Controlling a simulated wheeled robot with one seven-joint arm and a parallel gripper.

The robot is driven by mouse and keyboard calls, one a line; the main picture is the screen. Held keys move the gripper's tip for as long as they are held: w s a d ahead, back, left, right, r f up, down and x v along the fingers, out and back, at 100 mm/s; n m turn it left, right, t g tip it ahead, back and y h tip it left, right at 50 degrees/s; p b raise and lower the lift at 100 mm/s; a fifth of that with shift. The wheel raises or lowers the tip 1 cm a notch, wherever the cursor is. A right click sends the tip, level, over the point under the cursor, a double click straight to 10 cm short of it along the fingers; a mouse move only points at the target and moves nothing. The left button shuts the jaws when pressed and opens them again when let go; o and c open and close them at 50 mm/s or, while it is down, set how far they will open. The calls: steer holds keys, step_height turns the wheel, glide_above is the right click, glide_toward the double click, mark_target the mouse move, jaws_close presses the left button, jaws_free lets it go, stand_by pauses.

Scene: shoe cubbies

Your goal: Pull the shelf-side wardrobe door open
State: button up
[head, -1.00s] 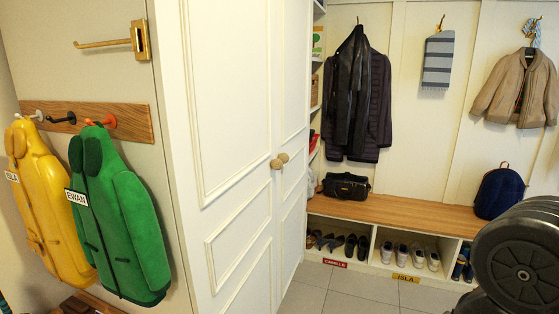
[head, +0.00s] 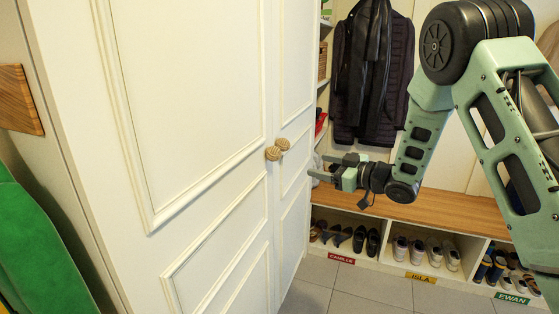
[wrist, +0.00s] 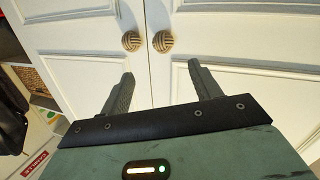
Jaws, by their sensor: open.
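The white wardrobe has two closed doors. The shelf-side door (head: 296,80) is the farther one in the head view and the left one (wrist: 75,28) in the wrist view. Its round striped knob (head: 283,144) sits beside the seam, and it also shows in the wrist view (wrist: 131,41). The other door (head: 190,100) has a matching knob (head: 273,153) close by. My gripper (head: 316,165) is open and empty, to the right of the knobs and apart from them. In the wrist view its fingers (wrist: 160,69) point toward the doors, with both knobs beyond the fingertips.
Open shelves (head: 324,70) stand just past the shelf-side door. A wooden bench (head: 440,208) with shoe cubbies below runs along the back wall. A dark coat (head: 372,75) hangs above it. A green jacket (head: 35,245) hangs at the left. Tiled floor (head: 350,285) is clear before the cubbies.

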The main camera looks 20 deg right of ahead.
mark_target(280, 155)
steer(key=shift+n+y, duration=0.5)
steer(key=shift+y, duration=0.4)
steer(key=p+x, duration=0.1)
steer(key=x, duration=0.4)
steer(key=p+x, duration=0.1)
steer(key=x, duration=0.4)
steer(key=f+x, duration=0.1)
steer(key=x, duration=0.4)
steer(key=shift+w+d+p, duration=0.3)
steer(key=shift+p, duration=0.1)
